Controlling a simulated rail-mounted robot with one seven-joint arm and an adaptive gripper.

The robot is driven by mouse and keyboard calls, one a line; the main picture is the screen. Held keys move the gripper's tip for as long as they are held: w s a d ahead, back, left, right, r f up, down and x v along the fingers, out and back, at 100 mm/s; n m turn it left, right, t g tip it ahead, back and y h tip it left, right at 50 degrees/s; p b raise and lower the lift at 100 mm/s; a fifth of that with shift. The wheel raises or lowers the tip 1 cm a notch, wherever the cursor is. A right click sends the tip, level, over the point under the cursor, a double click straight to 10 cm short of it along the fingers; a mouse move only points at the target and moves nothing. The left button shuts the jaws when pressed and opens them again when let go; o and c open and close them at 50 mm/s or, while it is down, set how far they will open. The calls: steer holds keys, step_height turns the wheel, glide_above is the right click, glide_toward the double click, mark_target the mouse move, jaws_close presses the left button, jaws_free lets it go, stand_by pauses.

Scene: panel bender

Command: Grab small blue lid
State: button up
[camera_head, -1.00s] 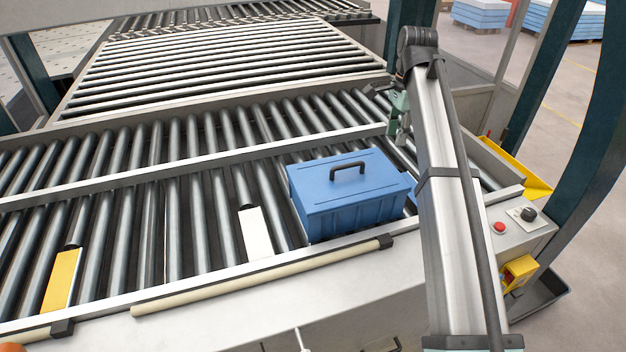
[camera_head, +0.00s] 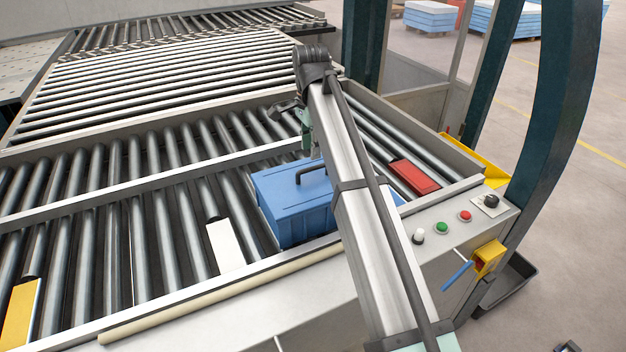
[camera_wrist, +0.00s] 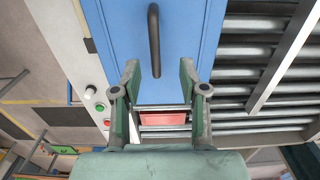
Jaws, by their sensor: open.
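A blue box with a flat blue lid (camera_head: 285,183) and a black arched handle (camera_head: 312,173) sits on the rollers, partly hidden by my arm. A small blue patch (camera_head: 398,197) shows just right of my arm; I cannot tell whether it is a separate lid. In the wrist view the blue lid (camera_wrist: 205,25) fills the top middle, with its handle (camera_wrist: 154,40) running lengthwise. My gripper (camera_wrist: 160,70) is open and empty, its fingertips apart on either side of the handle's lower end in that picture. My gripper (camera_head: 306,130) shows only partly in the head view.
A red block (camera_head: 415,177) lies on the rollers right of the box. A white block (camera_head: 225,245) and a yellow block (camera_head: 20,313) lie to the left. A control panel with buttons (camera_head: 442,228) is at the right front. Dark green posts (camera_head: 555,120) stand at the right.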

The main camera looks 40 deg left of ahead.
mark_target(313, 167)
step_height(313, 167, down, 2)
steer(key=shift+d+f+p, duration=0.15)
steer(key=shift+f+p, duration=0.25)
steer(key=shift+p, duration=0.1)
steer(key=shift+d+f+p, duration=0.2)
steer(key=shift+f+p, duration=0.75)
steer(key=shift+f, duration=1.25)
jaws_close()
